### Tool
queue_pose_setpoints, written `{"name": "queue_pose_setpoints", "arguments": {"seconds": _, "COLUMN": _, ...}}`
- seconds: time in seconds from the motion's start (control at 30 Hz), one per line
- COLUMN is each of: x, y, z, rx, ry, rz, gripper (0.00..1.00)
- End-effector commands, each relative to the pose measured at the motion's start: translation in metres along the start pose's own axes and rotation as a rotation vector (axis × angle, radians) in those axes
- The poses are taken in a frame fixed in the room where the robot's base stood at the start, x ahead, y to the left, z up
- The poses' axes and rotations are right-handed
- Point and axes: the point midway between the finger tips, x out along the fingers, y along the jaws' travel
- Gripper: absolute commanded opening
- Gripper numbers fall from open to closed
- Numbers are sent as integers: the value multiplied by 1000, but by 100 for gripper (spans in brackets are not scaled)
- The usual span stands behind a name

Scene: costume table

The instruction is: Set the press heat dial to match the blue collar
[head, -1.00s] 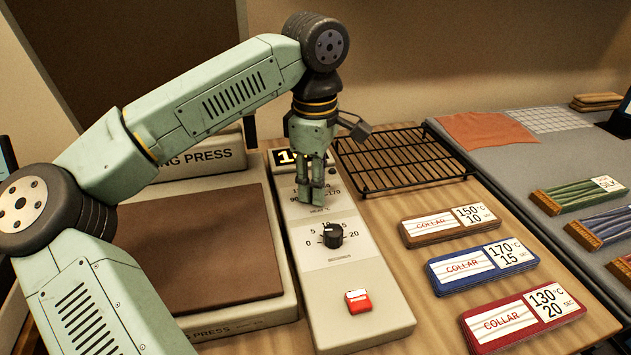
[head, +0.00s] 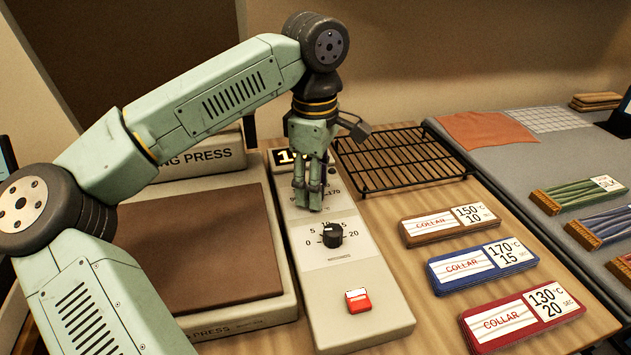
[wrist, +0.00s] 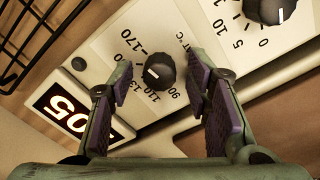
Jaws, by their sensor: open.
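The heat dial (wrist: 158,70) is a black knob with a white mark, on a scale labelled from 90 to 170 °C. My gripper (wrist: 160,62) is open, with one finger on each side of the dial in the wrist view and gaps showing between; contact cannot be told. In the head view my gripper (head: 308,207) points down at the upper part of the control panel (head: 345,290) and hides the heat dial. The lit display (wrist: 72,114) is partly covered by a finger. The blue collar card (head: 482,267) reads 170 °C, 15 sec.
The seconds dial (head: 332,235) sits just nearer on the panel, with a red switch (head: 358,300) below it. A black wire rack (head: 405,160) stands right of the panel. Brown (head: 425,229) and red (head: 500,322) collar cards lie beside the blue one.

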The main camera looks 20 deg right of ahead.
Motion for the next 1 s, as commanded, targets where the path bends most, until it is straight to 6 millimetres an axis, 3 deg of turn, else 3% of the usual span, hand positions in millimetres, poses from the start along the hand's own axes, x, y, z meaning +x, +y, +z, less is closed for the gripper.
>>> {"name": "queue_pose_setpoints", "arguments": {"seconds": 0.23, "x": -9, "y": 1, "z": 0, "rx": -2, "ry": 1, "rz": 1, "gripper": 44}}
{"name": "queue_pose_setpoints", "arguments": {"seconds": 0.7, "x": -100, "y": 0, "z": 0, "rx": -2, "ry": 2, "rz": 1, "gripper": 44}}
{"name": "queue_pose_setpoints", "arguments": {"seconds": 1.0, "x": -120, "y": 0, "z": 0, "rx": 0, "ry": 0, "rz": 0, "gripper": 44}}
